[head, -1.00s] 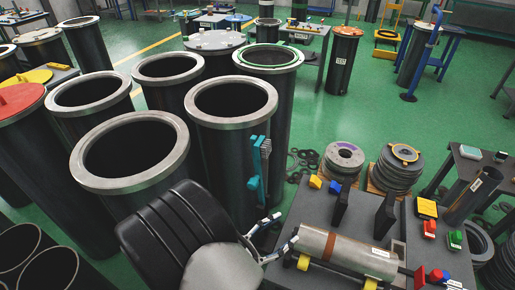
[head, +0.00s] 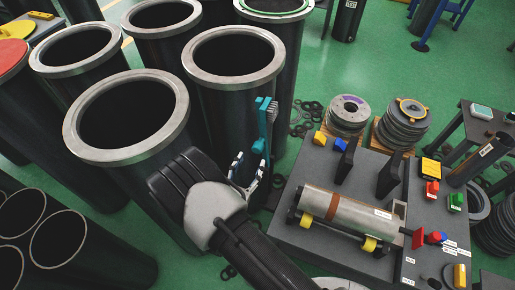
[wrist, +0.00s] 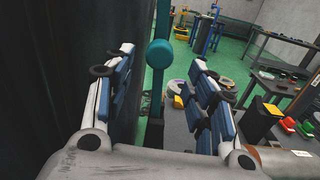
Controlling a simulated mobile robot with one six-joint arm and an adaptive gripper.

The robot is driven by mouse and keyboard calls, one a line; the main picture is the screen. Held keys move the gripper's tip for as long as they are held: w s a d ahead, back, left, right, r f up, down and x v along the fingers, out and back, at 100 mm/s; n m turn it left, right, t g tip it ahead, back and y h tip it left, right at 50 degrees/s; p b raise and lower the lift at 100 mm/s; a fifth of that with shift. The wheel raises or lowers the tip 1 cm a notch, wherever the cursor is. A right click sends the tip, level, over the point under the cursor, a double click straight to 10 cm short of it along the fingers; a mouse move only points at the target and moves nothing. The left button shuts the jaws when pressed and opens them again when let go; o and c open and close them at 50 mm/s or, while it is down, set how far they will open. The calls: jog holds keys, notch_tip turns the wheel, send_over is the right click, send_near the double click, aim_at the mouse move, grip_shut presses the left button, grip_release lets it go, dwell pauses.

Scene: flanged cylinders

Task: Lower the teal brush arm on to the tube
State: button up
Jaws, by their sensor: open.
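The teal brush arm (head: 262,125) stands upright beside the tall dark cylinders in the head view, with a pale bristled part along its side. In the wrist view its round teal knob (wrist: 159,53) and post are between my fingers. My gripper (head: 248,172) is open just below and beside the arm in the head view. Both fingers look apart from the teal knob in the wrist view. The tube (head: 345,217), grey metal with a brown band, lies on rollers on the dark bench.
Large flanged cylinders (head: 125,118) crowd the left, close to my wrist. The bench (head: 290,237) carries two dark upright plates (head: 390,173), yellow, blue, red and green blocks. Stacked discs (head: 402,125) stand behind it. Green floor is open at the back right.

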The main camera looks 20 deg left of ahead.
aim_at(256, 151)
jog(key=w, duration=0.7)
jog(key=shift+w+d+b, duration=0.15)
jog(key=shift+w+b, duration=0.1)
jog(key=shift+b, duration=0.05)
jog(key=shift+c, duration=0.3)
grip_shut()
